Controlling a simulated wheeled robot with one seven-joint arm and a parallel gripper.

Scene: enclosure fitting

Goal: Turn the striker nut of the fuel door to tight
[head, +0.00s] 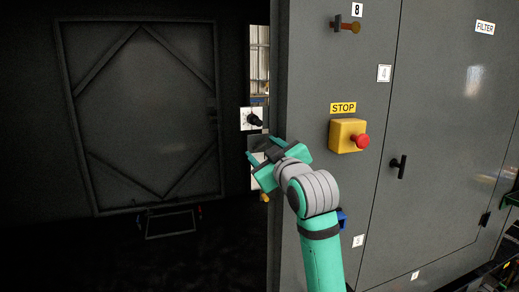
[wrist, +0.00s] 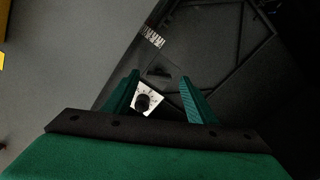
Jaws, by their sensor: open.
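A black knob or nut (head: 255,119) sits on a white marked plate (head: 245,113) at the edge of the dark opening in the head view. I cannot tell for sure that it is the striker nut. A black knob (wrist: 143,102) on a white dial plate (wrist: 155,103) shows between my fingers in the wrist view, nearer the left one, with no contact visible. I cannot tell whether it is the same knob. My gripper (head: 257,166) is open, below the upper plate in the head view; it also shows in the wrist view (wrist: 160,88).
A dark braced panel (head: 150,110) fills the left. The grey cabinet (head: 300,100) stands beside my arm, with a yellow box bearing a red button (head: 361,141), a black handle (head: 398,167) and an orange-headed fitting (head: 348,27) on its front. A low frame (head: 170,222) lies below the panel.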

